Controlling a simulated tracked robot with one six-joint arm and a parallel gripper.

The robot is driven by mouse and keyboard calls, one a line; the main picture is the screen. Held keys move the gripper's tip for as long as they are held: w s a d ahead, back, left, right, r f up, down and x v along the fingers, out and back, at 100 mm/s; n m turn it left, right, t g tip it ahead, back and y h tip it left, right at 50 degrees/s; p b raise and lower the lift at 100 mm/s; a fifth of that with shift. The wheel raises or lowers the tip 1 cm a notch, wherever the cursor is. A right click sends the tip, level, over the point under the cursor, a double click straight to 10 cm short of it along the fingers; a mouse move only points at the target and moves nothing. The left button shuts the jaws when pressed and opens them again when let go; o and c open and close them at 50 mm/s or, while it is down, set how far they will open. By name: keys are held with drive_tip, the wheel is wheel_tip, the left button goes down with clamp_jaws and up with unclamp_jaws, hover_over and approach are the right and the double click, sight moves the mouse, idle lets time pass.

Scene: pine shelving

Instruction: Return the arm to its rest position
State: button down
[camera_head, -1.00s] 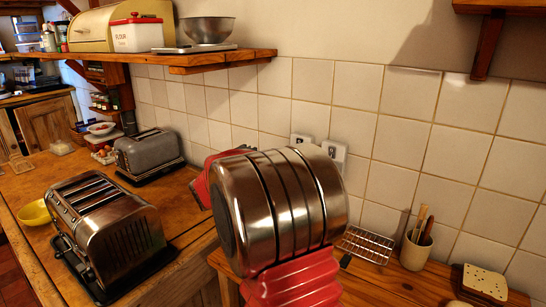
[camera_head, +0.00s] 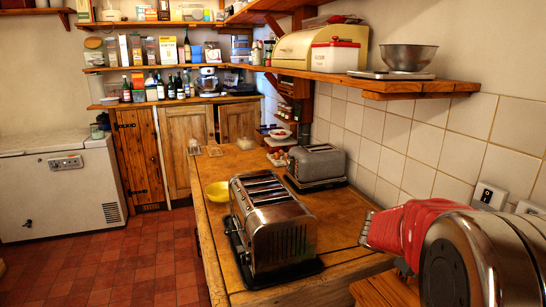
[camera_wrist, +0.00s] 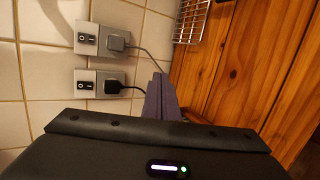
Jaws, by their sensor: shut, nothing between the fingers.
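My gripper (camera_wrist: 160,98) shows in the wrist view as two dark purple-grey fingers pressed together, with nothing between them. It points toward the tiled wall and the wooden counter (camera_wrist: 245,75). In the head view, my arm, with red ribbed sleeves and a polished metal barrel, fills the lower right corner. The fingers cannot be made out in that view.
Two wall sockets (camera_wrist: 100,40) with plugs and cords and a wire rack (camera_wrist: 190,18) are near my gripper. A chrome toaster (camera_head: 273,225) and a grey toaster (camera_head: 316,165) stand on the counter left of my arm. A shelf (camera_head: 420,87) juts out above. Red floor lies left.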

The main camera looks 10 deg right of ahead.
drive_tip(key=s+a+t+y, duration=0.1)
drive_tip(key=s+a+y, duration=0.3)
drive_tip(key=a, duration=0.7)
drive_tip(key=s+a+m+t+y, duration=0.1)
drive_tip(key=s+a+t+y, duration=0.1)
drive_tip(key=s+a+y, duration=0.2)
drive_tip(key=s+a+m+t+y, duration=0.1)
drive_tip(key=s+a+y, duration=0.3)
drive_tip(key=s+a, duration=0.5)
drive_tip(key=a+t, duration=0.1)
drive_tip(key=a, duration=1)
drive_tip(key=shift+s+a+r, duration=0.2)
drive_tip(key=shift+d, duration=0.1)
